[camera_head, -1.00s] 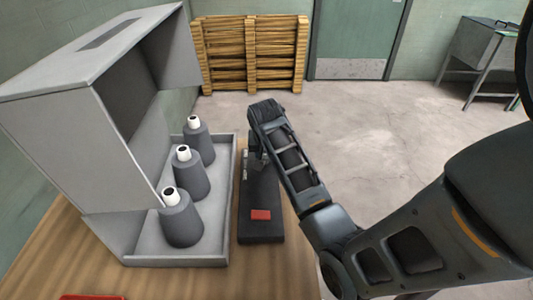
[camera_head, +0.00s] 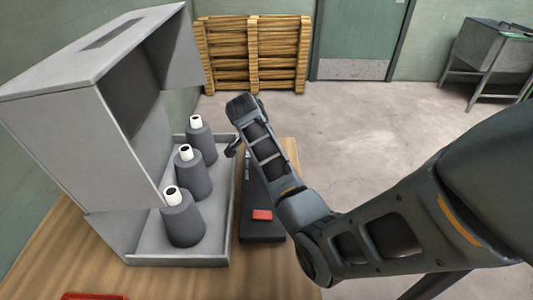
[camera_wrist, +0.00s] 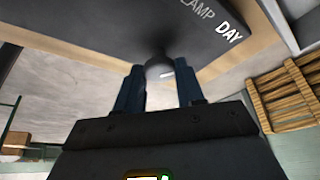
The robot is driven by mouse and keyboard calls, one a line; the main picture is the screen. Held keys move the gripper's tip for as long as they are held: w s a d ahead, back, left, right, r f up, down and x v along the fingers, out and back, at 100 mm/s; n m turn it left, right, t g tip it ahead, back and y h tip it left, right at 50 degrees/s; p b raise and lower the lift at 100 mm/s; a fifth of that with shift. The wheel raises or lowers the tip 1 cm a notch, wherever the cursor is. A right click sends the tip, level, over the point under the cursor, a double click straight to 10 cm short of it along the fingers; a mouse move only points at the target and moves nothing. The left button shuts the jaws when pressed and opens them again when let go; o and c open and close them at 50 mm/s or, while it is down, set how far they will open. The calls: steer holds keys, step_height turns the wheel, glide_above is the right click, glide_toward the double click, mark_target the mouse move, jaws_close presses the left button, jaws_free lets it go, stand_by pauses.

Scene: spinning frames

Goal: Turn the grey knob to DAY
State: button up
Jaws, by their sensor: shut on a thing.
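The grey knob (camera_wrist: 158,68) shows in the wrist view on a dark panel (camera_wrist: 130,25), with a short white mark on it. The white label DAY (camera_wrist: 229,33) is on the panel to the upper right of the knob, with a partly cut-off label ending in AMP left of it. My gripper (camera_wrist: 160,88) has one finger on each side of the knob and is shut on it. In the head view the dark panel (camera_head: 264,235) lies on the table; my gripper (camera_head: 233,148) is at its far end, and the knob cannot be made out there.
A red piece (camera_head: 262,215) is on the panel's near end. A grey frame (camera_head: 180,258) with several dark bobbins (camera_head: 181,222) stands close on the left. The wooden table (camera_head: 50,262) has a red object (camera_head: 92,297) at its near edge. Open floor (camera_head: 350,130) lies to the right.

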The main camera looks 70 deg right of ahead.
steer(key=shift+m, duration=0.3)
steer(key=o, duration=1)
steer(key=shift+b+v, duration=0.5)
steer(key=shift+v, duration=3.45)
